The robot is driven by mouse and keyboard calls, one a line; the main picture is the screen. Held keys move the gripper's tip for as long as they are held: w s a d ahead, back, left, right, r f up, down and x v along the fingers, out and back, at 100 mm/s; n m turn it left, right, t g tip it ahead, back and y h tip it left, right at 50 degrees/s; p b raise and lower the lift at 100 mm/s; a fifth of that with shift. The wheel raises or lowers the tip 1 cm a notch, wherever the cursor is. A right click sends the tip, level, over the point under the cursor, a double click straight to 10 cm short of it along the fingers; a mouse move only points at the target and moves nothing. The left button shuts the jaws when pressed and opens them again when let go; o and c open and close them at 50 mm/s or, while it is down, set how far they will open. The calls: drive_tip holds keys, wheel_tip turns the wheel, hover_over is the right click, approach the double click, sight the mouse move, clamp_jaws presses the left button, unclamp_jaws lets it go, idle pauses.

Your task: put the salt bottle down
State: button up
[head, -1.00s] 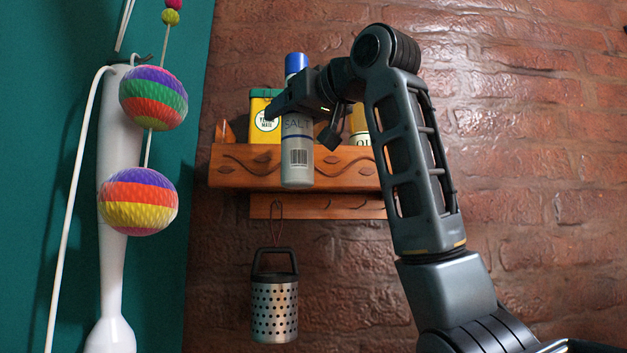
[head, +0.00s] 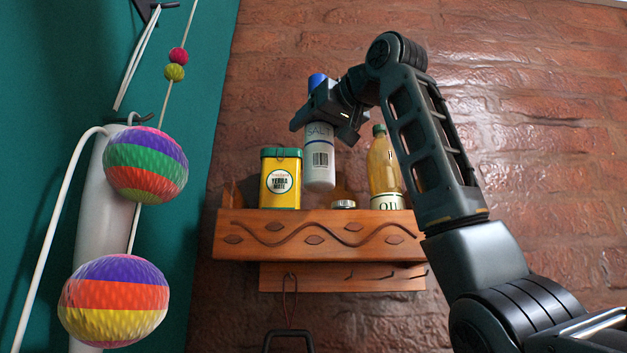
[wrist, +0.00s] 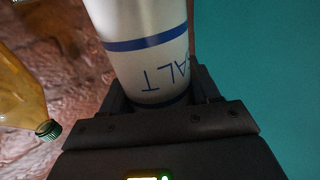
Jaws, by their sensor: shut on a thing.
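The yellow yerba mate tin (head: 281,182) stands on the shelf left of the salt bottle. A low jar lid (head: 343,204) and the oil bottle (head: 383,165) are to its right. Colourful balls (head: 146,165) hang on the left by the teal wall (head: 60,90).

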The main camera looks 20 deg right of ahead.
drive_tip(key=w+d+p, duration=0.3)
drive_tip(key=w+p, duration=0.1)
drive_tip(key=w, duration=0.6)
wheel_tip(320, 180, down, 7)
drive_tip(key=shift+w+d+p, duration=0.2)
drive_tip(key=shift+w+p, duration=0.05)
drive_tip(key=shift+p, duration=0.15)
drive_tip(key=o, duration=1.3)
drive_tip(key=shift+f, duration=0.15)
drive_tip(key=shift+o, duration=0.2)
drive_tip(key=b+v, duration=0.4)
drive_tip(key=v, duration=0.8)
drive_tip(key=shift+r, duration=0.2)
